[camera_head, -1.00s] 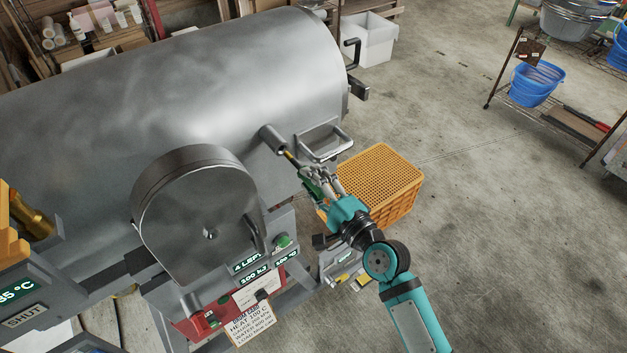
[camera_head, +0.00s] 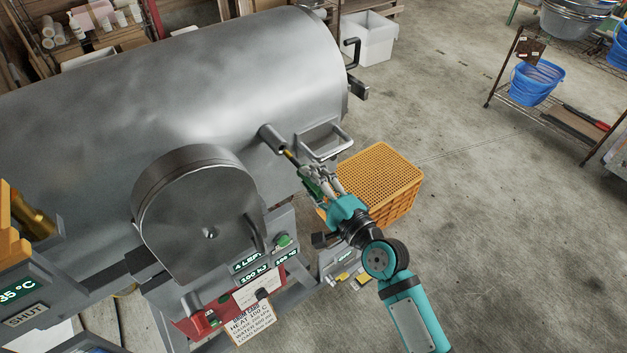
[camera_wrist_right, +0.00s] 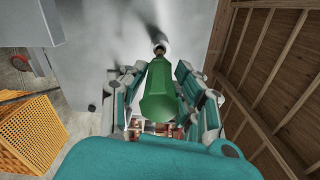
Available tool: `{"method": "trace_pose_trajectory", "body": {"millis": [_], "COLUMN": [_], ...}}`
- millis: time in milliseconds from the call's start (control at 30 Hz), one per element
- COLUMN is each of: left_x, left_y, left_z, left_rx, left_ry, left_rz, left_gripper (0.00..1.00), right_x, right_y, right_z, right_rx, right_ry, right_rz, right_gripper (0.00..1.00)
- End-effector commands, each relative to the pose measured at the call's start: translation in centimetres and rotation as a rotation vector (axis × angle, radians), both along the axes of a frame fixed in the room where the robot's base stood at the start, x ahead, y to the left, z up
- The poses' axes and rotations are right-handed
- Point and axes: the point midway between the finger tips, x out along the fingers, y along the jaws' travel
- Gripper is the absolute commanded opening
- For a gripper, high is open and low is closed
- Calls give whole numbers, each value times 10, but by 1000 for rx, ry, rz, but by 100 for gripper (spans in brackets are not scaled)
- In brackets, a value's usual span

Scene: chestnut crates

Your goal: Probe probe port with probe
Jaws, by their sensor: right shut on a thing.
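The probe has a green handle (camera_wrist_right: 159,95) and a thin brass-coloured stem (camera_head: 290,156). My right gripper (camera_head: 311,179) is shut around the handle, with a finger on each side of it in the right wrist view (camera_wrist_right: 160,75). The probe port (camera_head: 270,137) is a short grey tube sticking out of the big steel drum; it also shows in the right wrist view (camera_wrist_right: 160,46). The stem lines up with the port and its front end meets the port's mouth. How deep the tip sits inside is hidden. My left gripper is not in view.
Open concrete floor lies further right.

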Motion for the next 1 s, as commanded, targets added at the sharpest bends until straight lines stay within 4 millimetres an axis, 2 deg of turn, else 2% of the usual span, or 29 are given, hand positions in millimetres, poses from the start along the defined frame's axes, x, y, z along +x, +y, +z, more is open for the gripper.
{"method": "trace_pose_trajectory", "body": {"millis": [1000], "left_x": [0], "left_y": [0], "left_z": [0], "left_rx": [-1], "left_ry": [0], "left_rz": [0], "left_gripper": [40], "right_x": [21], "right_y": [16], "right_z": [1], "right_rx": [1], "right_ry": [-1], "right_rz": [1], "right_gripper": [0]}}
